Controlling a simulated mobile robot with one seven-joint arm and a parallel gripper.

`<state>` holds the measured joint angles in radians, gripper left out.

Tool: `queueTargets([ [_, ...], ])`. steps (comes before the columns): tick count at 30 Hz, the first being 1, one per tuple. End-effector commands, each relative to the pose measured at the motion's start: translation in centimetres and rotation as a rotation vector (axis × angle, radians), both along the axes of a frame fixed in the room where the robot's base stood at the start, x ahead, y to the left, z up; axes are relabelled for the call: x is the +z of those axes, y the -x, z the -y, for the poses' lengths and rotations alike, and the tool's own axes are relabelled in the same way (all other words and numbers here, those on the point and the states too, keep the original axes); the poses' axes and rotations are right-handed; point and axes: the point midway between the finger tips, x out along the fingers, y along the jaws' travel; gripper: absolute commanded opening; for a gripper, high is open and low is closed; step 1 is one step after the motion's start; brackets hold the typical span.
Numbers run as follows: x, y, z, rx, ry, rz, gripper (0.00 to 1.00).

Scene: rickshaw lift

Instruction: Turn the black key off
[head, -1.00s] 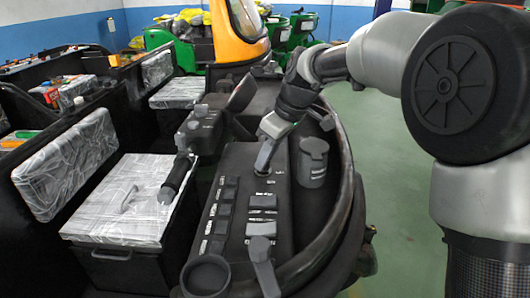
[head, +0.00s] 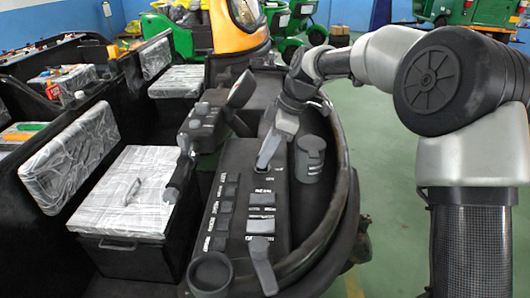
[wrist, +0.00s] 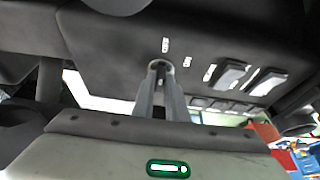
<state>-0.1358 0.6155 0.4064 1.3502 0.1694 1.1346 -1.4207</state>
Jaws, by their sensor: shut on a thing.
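My gripper (head: 264,160) reaches down to the dark dashboard panel (head: 232,160), at the far end of its rows of switches. Its two grey fingers also show in the wrist view (wrist: 161,92), close together at a round socket in the panel. They are shut on the black key (wrist: 160,73), of which only a small dark part shows between the tips. The fingers hide most of the key in the head view. White labels sit beside the socket, but I cannot read the key's position from them.
Rows of black switches (head: 222,217) lie nearer me, with a lever (head: 262,265) at the front. A grey capped cylinder (head: 309,158) stands close to the gripper's right. A curved dark rim (head: 343,210) borders the panel. Green floor is open at the right.

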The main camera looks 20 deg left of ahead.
Motion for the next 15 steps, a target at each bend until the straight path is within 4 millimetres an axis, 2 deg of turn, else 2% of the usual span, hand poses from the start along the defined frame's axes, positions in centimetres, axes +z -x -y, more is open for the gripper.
queueTargets([
  [10,0.09,-0.03,-0.02,0.005,-0.001,0.003,0.0],
  [11,0.09,-0.03,-0.02,0.005,-0.001,0.003,0.16],
  [12,0.08,-0.02,-0.03,0.005,-0.001,0.003,0.23],
  [14,0.07,-0.01,-0.03,0.005,0.0,0.002,0.31],
  [15,0.07,-0.02,-0.02,0.005,0.0,0.002,0.31],
])
